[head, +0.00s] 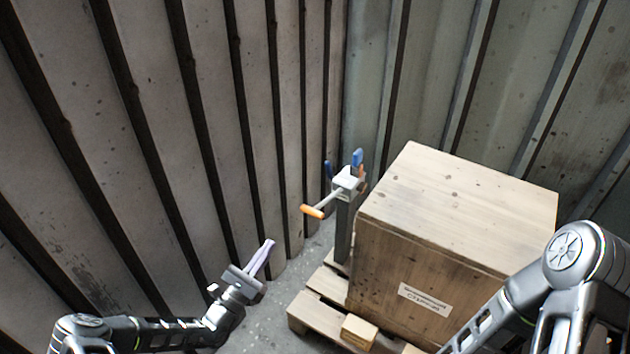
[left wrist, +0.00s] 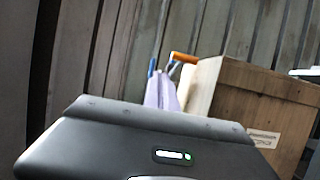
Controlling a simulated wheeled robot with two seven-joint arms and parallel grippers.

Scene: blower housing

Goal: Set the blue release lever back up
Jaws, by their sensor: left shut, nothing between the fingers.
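The blue release lever (head: 357,158) stands up from a grey-white mechanism (head: 347,181) on a dark post beside the wooden crate. A second blue part (head: 328,169) shows just left of it; I cannot tell its role. An orange-tipped handle (head: 313,211) sticks out toward the lower left and also shows in the left wrist view (left wrist: 183,57). My left gripper (head: 266,246) is shut and empty, in front of and lower left of the post, apart from it. Its pale fingers (left wrist: 161,90) partly hide the mechanism in the left wrist view. My right gripper is not in view.
The labelled wooden crate (head: 460,203) stands on a pallet (head: 303,316) right of the post. Ribbed metal walls (head: 207,130) close in on the left and behind. A narrow strip of floor (head: 285,290) is free between the left wall and the pallet.

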